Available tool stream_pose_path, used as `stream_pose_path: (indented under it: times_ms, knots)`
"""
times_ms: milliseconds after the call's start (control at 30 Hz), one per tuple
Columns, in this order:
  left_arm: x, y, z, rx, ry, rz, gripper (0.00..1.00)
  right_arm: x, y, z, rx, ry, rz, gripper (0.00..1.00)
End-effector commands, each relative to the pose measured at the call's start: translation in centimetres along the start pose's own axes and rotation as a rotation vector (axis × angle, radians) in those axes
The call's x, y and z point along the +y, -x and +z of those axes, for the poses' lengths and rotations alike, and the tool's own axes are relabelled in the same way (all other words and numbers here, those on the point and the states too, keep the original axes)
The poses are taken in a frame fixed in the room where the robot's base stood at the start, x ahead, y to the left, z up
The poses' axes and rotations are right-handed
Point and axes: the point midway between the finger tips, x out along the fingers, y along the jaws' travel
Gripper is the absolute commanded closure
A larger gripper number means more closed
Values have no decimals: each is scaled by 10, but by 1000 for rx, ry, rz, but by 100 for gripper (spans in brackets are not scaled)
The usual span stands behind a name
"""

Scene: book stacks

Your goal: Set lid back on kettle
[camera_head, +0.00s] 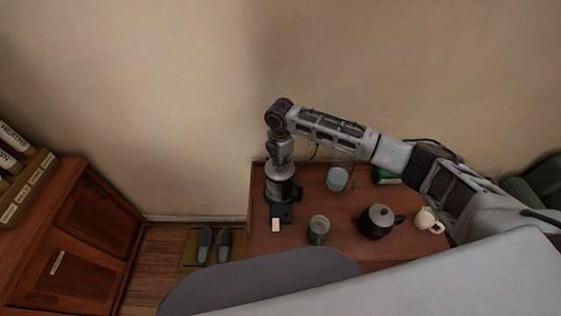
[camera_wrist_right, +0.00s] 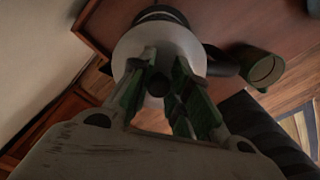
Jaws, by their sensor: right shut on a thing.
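The kettle (camera_head: 278,187) is pale with a dark handle on its right side and stands near the left edge of the small table (camera_head: 350,205). My right gripper (camera_head: 280,163) is over its top, pointing down. In the right wrist view, its green fingers (camera_wrist_right: 160,88) are shut on the dark knob of the lid (camera_wrist_right: 153,87). The pale, round kettle top (camera_wrist_right: 160,42) shows just beyond the fingertips, with the black handle (camera_wrist_right: 222,62) to the right. The fingers hide the lid's edge, so I cannot tell whether it is seated. My left gripper is out of view.
On the table stand a green mug (camera_head: 319,229), a dark teapot (camera_head: 377,223), a white mug (camera_head: 429,220) and a glass (camera_head: 338,178). A small white item (camera_head: 276,225) lies before the kettle. A wooden cabinet (camera_head: 75,240) and slippers (camera_head: 205,245) are left.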

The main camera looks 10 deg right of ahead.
Motion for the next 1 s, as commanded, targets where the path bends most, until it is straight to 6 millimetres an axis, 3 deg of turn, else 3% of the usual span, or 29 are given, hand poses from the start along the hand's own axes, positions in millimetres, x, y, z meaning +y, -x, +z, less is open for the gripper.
stream_pose_path:
  times_ms: [100, 133, 300, 533, 733, 1000]
  knots:
    - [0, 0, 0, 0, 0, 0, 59, 0, 0, 0, 0, 0, 0, 100]
    - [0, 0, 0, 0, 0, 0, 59, 0, 0, 0, 0, 0, 0, 77]
    - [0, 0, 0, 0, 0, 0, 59, 0, 0, 0, 0, 0, 0, 56]
    - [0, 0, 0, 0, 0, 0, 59, 0, 0, 0, 0, 0, 0, 56]
    - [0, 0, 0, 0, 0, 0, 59, 0, 0, 0, 0, 0, 0, 31]
    - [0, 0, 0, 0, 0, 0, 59, 0, 0, 0, 0, 0, 0, 31]
